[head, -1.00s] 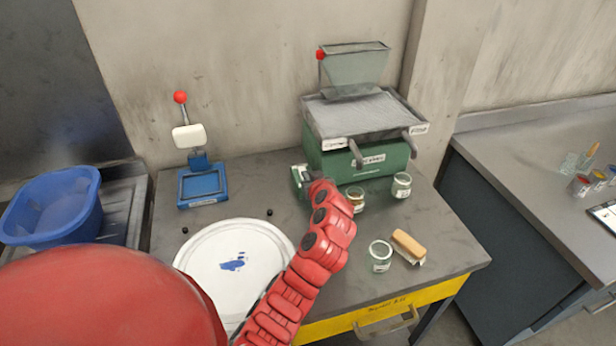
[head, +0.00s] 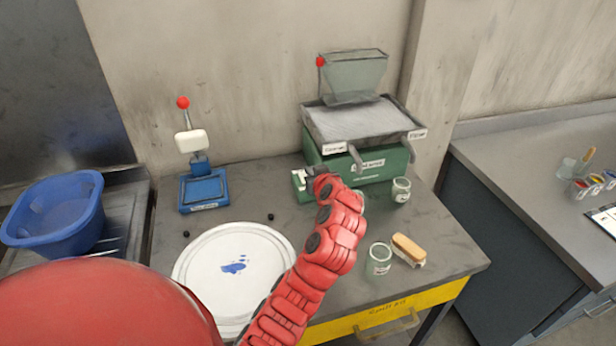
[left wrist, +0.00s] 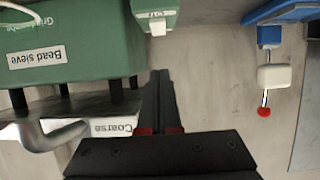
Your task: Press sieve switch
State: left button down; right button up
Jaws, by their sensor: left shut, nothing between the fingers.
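The green bead sieve (head: 375,165) stands at the back of the table, with a grey sieve tray and a hopper on top. A small green switch box (head: 299,181) is at its front left; it also shows at the top of the left wrist view (left wrist: 168,7), with a small label and a white part on its edge. My left gripper (head: 307,174) is shut and empty, right by the switch box. In the left wrist view its dark fingers (left wrist: 160,75) point up toward the box with a visible gap. Contact cannot be told in the head view, where the gripper partly hides the box. My right gripper is out of view.
The sieve's grey outlet spouts (head: 356,158) jut forward near my gripper. A white plate (head: 215,265) with blue paint and a blue press (head: 203,188) are left.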

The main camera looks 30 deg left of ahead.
pick_arm(q)
jog(key=s+d+b, duration=0.2)
jog(key=s+d, duration=0.2)
jog(key=d, duration=0.1)
jog(key=shift+s+d+r, duration=0.2)
dwell(0.4)
